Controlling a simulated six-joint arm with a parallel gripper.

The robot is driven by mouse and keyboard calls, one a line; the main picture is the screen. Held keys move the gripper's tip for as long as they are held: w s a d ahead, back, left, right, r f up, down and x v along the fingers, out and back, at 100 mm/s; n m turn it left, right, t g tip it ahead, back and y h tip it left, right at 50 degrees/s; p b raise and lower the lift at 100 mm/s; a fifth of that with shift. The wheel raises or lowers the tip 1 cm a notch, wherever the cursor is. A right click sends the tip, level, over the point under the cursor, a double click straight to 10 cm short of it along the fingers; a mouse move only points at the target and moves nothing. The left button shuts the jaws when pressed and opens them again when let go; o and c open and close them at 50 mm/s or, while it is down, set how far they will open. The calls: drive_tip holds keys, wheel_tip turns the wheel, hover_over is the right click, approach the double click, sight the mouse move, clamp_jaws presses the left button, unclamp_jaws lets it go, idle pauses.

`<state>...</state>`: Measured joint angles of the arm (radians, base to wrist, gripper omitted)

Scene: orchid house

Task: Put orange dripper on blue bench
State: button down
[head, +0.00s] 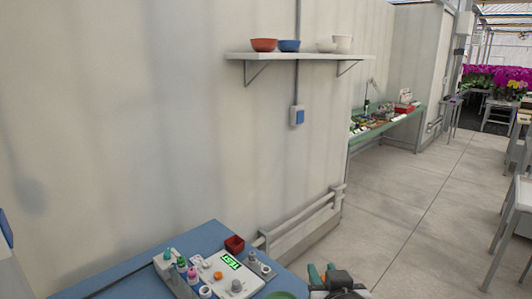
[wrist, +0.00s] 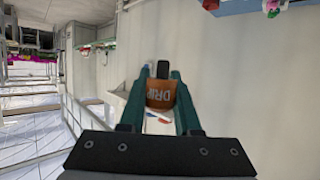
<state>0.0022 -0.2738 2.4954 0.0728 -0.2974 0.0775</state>
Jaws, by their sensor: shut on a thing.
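The orange dripper (wrist: 160,94), marked with dark lettering, is between the green fingers of my gripper (wrist: 159,77) in the wrist view. The fingers are shut on it and hold it in the air. A dark part sticks out beyond its far end. The blue bench fills the lower left, against the wall.
A wall shelf (head: 300,56) holds bowls. A green bench (head: 400,124) stands farther back. The bench's front left surface looks bare.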

drive_tip(key=w+a+f, duration=0.3)
drive_tip(key=w+a, duration=0.5)
drive_tip(key=w, duration=0.4)
drive_tip(key=w+a+f, duration=0.7)
drive_tip(key=f, duration=0.2)
drive_tip(key=shift+a+f, duration=0.25)
drive_tip(key=shift+f, duration=0.05)
drive_tip(key=w+a+f, duration=0.1)
drive_tip(key=a+f, duration=0.9)
drive_tip(key=a, duration=0.1)
drive_tip(key=shift+w+a+f, duration=0.25)
drive_tip(key=shift+f, duration=0.1)
drive_tip(key=shift+f, duration=0.2)
